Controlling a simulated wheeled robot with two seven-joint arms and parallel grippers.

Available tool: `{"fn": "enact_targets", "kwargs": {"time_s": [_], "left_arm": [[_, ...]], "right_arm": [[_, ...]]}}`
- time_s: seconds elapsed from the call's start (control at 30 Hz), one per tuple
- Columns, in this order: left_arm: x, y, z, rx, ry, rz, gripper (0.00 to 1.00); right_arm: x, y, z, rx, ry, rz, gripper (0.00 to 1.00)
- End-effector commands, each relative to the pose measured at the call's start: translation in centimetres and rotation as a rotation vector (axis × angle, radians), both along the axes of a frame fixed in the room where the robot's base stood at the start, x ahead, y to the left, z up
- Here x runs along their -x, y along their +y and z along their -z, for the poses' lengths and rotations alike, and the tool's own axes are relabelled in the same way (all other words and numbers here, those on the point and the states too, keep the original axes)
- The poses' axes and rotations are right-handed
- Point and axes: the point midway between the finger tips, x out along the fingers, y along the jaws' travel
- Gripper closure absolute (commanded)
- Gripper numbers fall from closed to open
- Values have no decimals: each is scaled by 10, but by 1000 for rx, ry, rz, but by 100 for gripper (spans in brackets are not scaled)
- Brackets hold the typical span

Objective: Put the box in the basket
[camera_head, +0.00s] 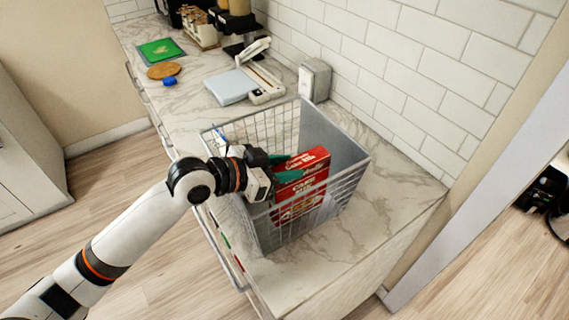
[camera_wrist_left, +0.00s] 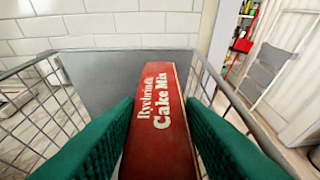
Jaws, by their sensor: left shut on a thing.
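The box is a red cake mix box (camera_head: 302,186), upright and inside the wire basket (camera_head: 347,190) on the counter. My left gripper (camera_head: 287,176) reaches over the basket's left side and is shut on the box, with green finger pads on either side of it. In the left wrist view, the box's red side with white "Cake Mix" lettering (camera_wrist_left: 158,118) shows between the two green fingers, with the basket's wire walls (camera_wrist_left: 62,92) around it. The box's bottom is partly hidden by the wires, so I cannot tell whether it touches the basket floor. My right gripper is not in view.
The basket stands on a marble counter (camera_head: 395,190) against a white tiled wall. Behind it are a white scale-like device (camera_head: 240,85), a grey toaster-like appliance (camera_head: 314,79), a green board (camera_head: 160,50) and a round brown mat (camera_head: 164,70).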

Motion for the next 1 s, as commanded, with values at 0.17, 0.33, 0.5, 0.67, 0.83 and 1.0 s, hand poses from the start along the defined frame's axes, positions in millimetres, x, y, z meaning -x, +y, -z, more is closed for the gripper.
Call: {"fn": "enact_targets", "kwargs": {"time_s": [0.17, 0.33, 0.5, 0.67, 0.83, 1.0], "left_arm": [[0, 0, -2, 4, -5, 0, 100], [0, 0, 1, 4, -5, 0, 100], [0, 0, 6, 4, -5, 0, 100], [0, 0, 10, 4, -5, 1, 100], [0, 0, 12, 1, -2, 0, 51], [0, 0, 11, 1, -2, 0, 42]], "right_arm": [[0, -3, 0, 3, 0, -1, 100], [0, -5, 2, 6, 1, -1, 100], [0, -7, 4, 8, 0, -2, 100], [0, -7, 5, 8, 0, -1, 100], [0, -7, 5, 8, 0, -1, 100], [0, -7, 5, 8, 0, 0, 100]]}}
